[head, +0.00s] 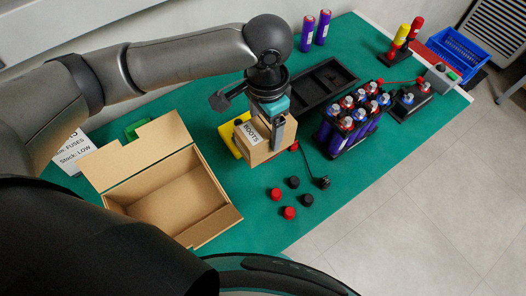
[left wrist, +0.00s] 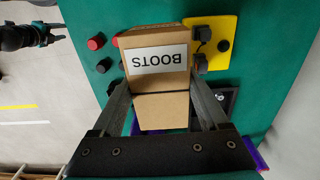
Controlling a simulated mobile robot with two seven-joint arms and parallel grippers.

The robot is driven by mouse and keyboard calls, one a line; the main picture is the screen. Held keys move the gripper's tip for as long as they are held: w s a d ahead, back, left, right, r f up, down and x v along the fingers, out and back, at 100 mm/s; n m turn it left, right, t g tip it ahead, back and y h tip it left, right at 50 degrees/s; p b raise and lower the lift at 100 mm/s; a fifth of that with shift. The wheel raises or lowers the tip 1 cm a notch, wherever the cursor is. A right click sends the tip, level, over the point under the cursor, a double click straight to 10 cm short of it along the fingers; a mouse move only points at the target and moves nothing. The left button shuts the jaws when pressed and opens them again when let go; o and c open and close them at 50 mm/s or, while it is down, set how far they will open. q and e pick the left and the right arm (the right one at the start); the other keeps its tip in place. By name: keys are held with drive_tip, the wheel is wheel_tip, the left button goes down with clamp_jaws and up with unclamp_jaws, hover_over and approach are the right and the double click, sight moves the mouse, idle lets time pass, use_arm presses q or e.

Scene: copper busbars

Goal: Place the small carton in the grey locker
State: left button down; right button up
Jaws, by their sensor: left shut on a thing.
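The small carton (head: 266,143) is brown cardboard with a white label reading BOOTS. My left gripper (head: 279,132) points down and is shut on it, with a finger on either side. In the left wrist view the carton (left wrist: 155,70) fills the space between the fingers (left wrist: 160,105). The carton hides part of a yellow plate; whether it touches the table is hard to tell. What looks like my right gripper (left wrist: 40,35) shows small at the top left of the left wrist view; its jaws are unclear. No grey locker can be made out for certain.
A larger open cardboard box (head: 222,222) stands left of the carton. Right of it are a black tray (head: 325,84), a rack of purple cylinders (head: 350,125) and a blue basket (head: 455,50). Red and black caps (head: 289,213) lie in front. A grey slatted unit (head: 497,35) stands beyond the table.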

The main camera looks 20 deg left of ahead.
use_arm(q)
wheel_tip(320, 180, down, 9)
drive_tip(key=b, duration=0.2)
drive_tip(key=shift+r+b, duration=0.1)
drive_tip(key=shift+b, duration=0.2)
drive_tip(key=shift+f, duration=0.45)
drive_tip(key=shift+f, duration=0.1)
drive_tip(key=shift+c, duration=1.2)
unclamp_jaws()
drive_tip(key=shift+o, duration=1.2)
